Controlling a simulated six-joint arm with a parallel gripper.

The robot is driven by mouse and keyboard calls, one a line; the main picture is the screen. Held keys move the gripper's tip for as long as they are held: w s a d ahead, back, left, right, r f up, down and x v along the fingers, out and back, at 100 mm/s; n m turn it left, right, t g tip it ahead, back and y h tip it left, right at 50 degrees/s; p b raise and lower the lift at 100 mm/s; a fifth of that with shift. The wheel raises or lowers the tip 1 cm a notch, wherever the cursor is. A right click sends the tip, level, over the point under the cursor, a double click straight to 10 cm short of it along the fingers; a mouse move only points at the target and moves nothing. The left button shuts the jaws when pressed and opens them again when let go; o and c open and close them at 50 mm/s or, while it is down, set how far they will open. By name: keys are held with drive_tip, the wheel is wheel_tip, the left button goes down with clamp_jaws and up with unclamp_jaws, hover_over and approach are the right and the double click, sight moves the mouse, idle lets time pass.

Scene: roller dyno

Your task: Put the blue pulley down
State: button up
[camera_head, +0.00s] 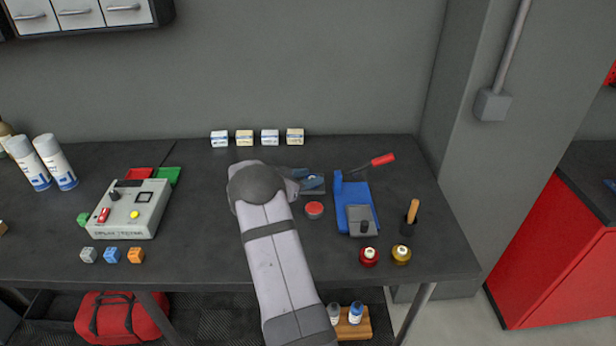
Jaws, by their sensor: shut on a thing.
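My arm reaches from the front edge over the dark workbench (190,215), and its wrist hides most of my gripper (303,180). The gripper is low over the bench, right of the wrist, and shut on the blue pulley (314,183). Only a small blue part of the pulley shows, against a dark grey piece (318,190). I cannot tell whether the pulley touches that piece or is held just above it.
A round red piece (314,209) lies just in front. A blue fixture (355,205) with a red-handled lever (382,160) stands close on the right. Several small boxes (269,137) line the back. A relay tester (130,210) stands left, with clear bench between it and my arm.

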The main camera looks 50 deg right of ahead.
drive_tip(key=shift+f, duration=0.1)
drive_tip(key=o, duration=1.1)
drive_tip(key=shift+a+r, duration=0.1)
drive_tip(key=shift+r, duration=0.1)
drive_tip(key=b+v, duration=0.3)
drive_tip(key=v, duration=0.8)
drive_tip(key=shift+a+r, duration=0.1)
drive_tip(key=shift+a, duration=0.3)
